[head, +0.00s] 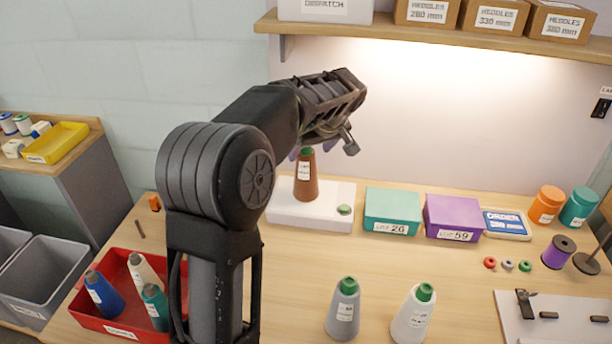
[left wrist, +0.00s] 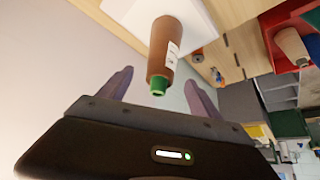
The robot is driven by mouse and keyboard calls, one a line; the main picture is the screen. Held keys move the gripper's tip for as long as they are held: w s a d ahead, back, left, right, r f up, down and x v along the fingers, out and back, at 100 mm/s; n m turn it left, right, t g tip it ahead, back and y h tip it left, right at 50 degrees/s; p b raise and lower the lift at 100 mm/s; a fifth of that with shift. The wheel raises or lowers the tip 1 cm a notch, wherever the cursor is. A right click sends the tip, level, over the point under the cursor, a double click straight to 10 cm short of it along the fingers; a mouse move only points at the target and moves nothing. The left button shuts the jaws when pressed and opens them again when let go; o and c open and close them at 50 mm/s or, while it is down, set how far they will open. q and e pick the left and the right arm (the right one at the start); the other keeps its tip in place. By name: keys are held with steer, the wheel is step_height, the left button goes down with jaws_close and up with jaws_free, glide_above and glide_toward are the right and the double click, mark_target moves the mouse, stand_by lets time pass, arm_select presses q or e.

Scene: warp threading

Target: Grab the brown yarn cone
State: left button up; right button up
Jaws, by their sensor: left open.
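The brown yarn cone (head: 306,182) stands upright on a white block (head: 333,217) at the back of the table, with a green top and a white label. My left gripper (head: 308,148) is above it, its fingers partly hidden behind the wrist. In the left wrist view the open fingers (left wrist: 158,90) lie either side of the cone's green tip, and the brown cone (left wrist: 160,50) extends away from them onto the white block (left wrist: 195,18). The fingers appear apart from the cone. My right gripper is not in view.
Grey (head: 343,310) and white (head: 412,314) cones stand in front. A red tray (head: 120,262) with several cones is at the left. Teal (head: 392,210) and purple (head: 453,216) boxes stand right of the block. A shelf (head: 440,38) with boxes hangs above. The table's middle is clear.

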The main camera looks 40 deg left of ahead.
mark_target(306, 158)
arm_select(q)
steer(key=shift+a+f, duration=0.1)
steer(key=shift+f, duration=0.05)
steer(key=p+x, duration=0.1)
steer(key=x, duration=0.4)
steer(key=shift+c, duration=0.5)
jaws_close()
stand_by(0.9)
